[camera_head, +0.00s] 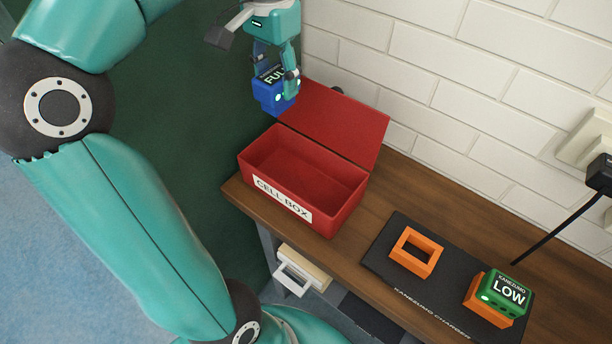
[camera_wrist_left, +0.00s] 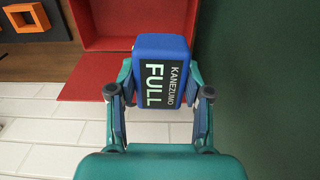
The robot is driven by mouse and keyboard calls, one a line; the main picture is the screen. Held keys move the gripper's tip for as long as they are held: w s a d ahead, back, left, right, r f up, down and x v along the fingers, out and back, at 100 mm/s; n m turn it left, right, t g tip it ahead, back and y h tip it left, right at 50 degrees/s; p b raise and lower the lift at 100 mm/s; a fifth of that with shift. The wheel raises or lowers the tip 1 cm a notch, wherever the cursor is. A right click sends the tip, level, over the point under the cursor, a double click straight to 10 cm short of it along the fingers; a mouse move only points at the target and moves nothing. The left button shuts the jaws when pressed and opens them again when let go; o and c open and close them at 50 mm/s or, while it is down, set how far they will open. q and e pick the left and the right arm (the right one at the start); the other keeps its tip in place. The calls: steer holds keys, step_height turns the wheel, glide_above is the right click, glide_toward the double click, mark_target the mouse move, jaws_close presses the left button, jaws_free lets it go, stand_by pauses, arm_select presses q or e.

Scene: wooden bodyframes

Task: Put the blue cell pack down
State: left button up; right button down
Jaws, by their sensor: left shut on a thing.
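The blue cell pack (camera_head: 270,94) has a black label reading FULL. My left gripper (camera_head: 277,80) is shut on it and holds it in the air behind the red cell box, near the raised lid's left edge. In the left wrist view the blue cell pack (camera_wrist_left: 162,72) sits between both fingers of my left gripper (camera_wrist_left: 160,98). The red cell box (camera_head: 338,195) stands open on the wooden bench, and its inside looks empty. It also shows in the left wrist view (camera_wrist_left: 118,44). My right gripper is in neither view.
A black charger plate (camera_head: 381,258) lies on the bench (camera_head: 344,238) at the right. It has an empty orange socket (camera_head: 402,255) and another holding a green pack (camera_head: 510,290) labelled LOW. A white brick wall (camera_head: 450,80) stands behind. A black cable hangs at the far right.

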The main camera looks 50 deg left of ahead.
arm_select(q)
steer(key=f, duration=0.6)
steer(key=f+b, duration=0.1)
steer(key=f, duration=0.6)
steer(key=f+b, duration=0.1)
steer(key=f, duration=0.5)
steer(key=shift+s+a+f, duration=0.1)
steer(key=shift+s+f, duration=0.15)
steer(key=shift+f, duration=0.05)
steer(key=o, duration=1.3)
steer(key=shift+f, duration=0.1)
step_height(320, 180, up, 12)
steer(key=shift+r+p, duration=0.15)
steer(key=shift+p, duration=0.3)
